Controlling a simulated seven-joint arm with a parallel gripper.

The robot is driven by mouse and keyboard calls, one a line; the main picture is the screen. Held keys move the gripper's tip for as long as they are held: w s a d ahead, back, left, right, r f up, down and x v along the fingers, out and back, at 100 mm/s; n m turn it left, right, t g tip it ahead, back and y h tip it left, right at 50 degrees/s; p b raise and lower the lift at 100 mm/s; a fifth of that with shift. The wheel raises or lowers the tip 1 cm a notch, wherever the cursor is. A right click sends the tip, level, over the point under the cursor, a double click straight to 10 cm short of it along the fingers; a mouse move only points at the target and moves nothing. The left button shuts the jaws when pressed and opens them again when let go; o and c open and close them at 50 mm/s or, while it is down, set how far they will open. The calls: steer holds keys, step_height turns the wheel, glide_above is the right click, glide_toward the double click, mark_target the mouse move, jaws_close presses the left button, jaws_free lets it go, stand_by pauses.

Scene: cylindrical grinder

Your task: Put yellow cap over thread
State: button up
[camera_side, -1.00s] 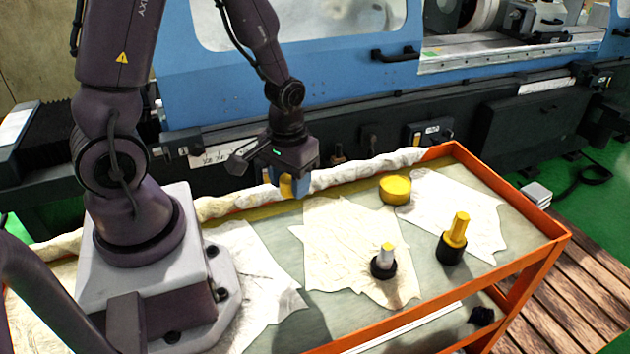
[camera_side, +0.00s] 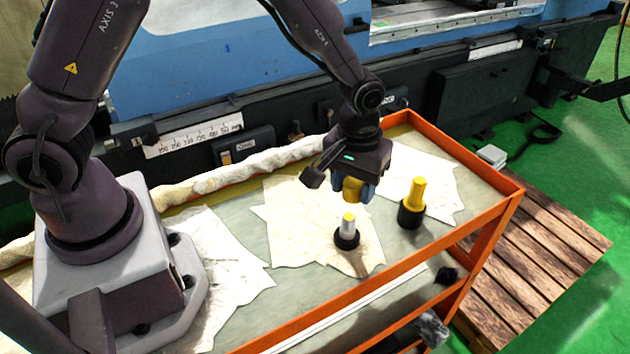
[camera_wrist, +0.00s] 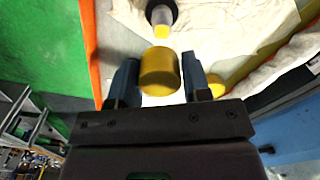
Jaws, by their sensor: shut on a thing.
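My gripper (camera_side: 358,190) points down and is shut on the yellow cap (camera_side: 351,190). In the wrist view, the cap (camera_wrist: 160,70) sits between the two blue fingers of my gripper (camera_wrist: 160,78). The thread (camera_side: 348,225) is a short silver post with a yellow tip, standing upright in a black base on a pale cloth. The cap is above the thread in the side view and apart from it. The thread also shows in the wrist view (camera_wrist: 161,16), just beyond the cap. The cap's underside opening is hidden.
A second black base with a yellow top (camera_side: 412,200) stands upright to the right of the thread. A yellow round thing (camera_wrist: 217,88) shows partly behind a finger in the wrist view. The orange cart rim (camera_side: 480,240) borders the work surface. The blue grinder (camera_side: 230,75) stands behind.

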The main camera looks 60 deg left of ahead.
mark_target(349, 217)
steer(key=shift+s, duration=0.15)
steer(key=shift+f, duration=0.1)
steer(key=shift+f, duration=3.2)
steer(key=shift+f, duration=0.1)
steer(key=o, duration=1)
step_height(349, 217, up, 13)
